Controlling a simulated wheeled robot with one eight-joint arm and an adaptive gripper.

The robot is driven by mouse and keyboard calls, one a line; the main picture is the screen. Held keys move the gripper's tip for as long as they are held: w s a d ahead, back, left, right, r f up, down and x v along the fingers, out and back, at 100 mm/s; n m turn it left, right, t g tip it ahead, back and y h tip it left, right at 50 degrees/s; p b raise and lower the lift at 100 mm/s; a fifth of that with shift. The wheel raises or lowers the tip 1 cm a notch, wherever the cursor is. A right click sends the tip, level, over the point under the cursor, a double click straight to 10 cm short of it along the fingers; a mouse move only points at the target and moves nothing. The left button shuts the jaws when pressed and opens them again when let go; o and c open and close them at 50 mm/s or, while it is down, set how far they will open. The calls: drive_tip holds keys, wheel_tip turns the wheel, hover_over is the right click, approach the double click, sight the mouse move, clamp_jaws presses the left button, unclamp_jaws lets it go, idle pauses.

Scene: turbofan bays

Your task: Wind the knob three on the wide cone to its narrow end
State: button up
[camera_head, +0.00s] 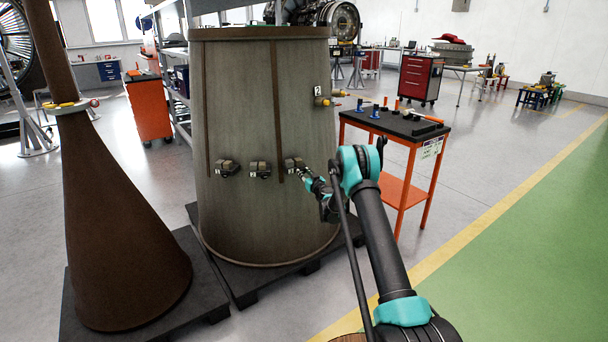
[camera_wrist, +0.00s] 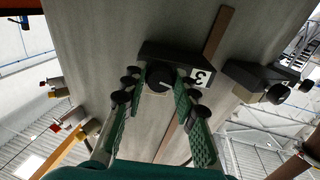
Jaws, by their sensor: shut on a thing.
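The wide grey cone (camera_head: 245,110) stands upright with its narrower end, a dark rim (camera_head: 262,33), at the top. Three dark knob blocks sit in a row low on its side. Knob three (camera_head: 291,165) is the rightmost and is partly hidden by my gripper (camera_head: 304,174). In the wrist view, knob three (camera_wrist: 160,74) is round and dark, on a block with a white "3" label. My gripper (camera_wrist: 160,88) has its green fingers on both sides of this knob and is shut on it. The knob's turn angle is hard to tell.
A narrow brown cone (camera_head: 115,230) stands close on the left. An orange table (camera_head: 392,125) with small tools stands to the right. Open floor lies further right.

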clamp_jaws()
drive_tip(key=shift+m, duration=0.3)
